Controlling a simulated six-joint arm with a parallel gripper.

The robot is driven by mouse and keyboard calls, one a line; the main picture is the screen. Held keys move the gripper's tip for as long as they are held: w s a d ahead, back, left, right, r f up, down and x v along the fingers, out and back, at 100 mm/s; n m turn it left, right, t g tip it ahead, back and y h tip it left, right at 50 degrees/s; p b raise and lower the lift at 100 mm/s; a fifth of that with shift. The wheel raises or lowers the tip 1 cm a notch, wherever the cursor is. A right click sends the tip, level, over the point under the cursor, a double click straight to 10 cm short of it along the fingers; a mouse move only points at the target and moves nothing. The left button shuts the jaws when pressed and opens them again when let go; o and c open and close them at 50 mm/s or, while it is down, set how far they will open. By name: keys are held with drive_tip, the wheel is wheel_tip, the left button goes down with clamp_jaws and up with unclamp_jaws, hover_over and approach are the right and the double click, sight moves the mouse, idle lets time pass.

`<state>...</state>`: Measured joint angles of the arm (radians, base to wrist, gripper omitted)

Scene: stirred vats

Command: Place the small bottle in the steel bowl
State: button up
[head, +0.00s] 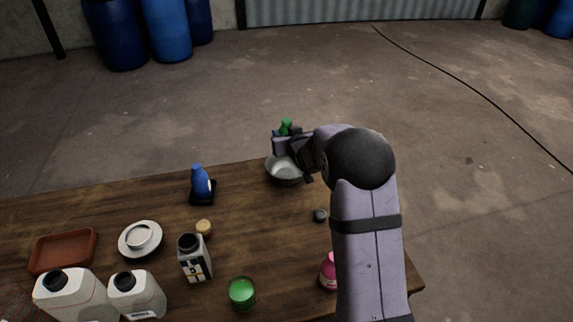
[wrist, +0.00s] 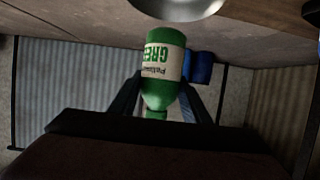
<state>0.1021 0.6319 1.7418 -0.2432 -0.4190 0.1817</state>
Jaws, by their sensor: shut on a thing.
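A small green bottle with a white label reading "GREEN" (wrist: 161,70) is between the fingers of my gripper (wrist: 165,95) in the wrist view, and the gripper is shut on it. In the head view the green bottle (head: 286,126) shows partly behind my gripper (head: 288,142), above the far edge of the table. The steel bowl (head: 283,172) stands on the table just below my gripper, partly hidden by it. In the wrist view the bowl (wrist: 178,10) shows at the top edge, close to the bottle's end. I cannot tell whether they touch.
A blue bottle (head: 200,181) stands on a dark base left of the bowl. A grey and black container (head: 194,259), white plate (head: 140,239), brown tray (head: 63,250), green jar (head: 242,293) and pink bottle (head: 328,271) stand nearer. The wooden table's middle is mostly clear.

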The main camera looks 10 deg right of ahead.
drive_tip(key=p, duration=0.1)
hover_over(287, 175)
drive_tip(key=shift+a+f, duration=0.1)
drive_tip(key=shift+f, duration=4.8)
drive_tip(key=shift+f, duration=0.15)
drive_tip(key=o, duration=1.2)
drive_tip(key=shift+o, duration=0.2)
drive_tip(key=shift+r+p, duration=0.2)
drive_tip(key=shift+p, duration=0.1)
drive_tip(key=shift+s+r, duration=0.15)
drive_tip(key=shift+s, duration=0.5)
drive_tip(key=b+v, duration=0.1)
drive_tip(key=v, duration=0.9)
drive_tip(key=shift+s+r+b, duration=0.2)
drive_tip(key=shift+s+b, duration=0.1)
drive_tip(key=shift+b, duration=0.1)
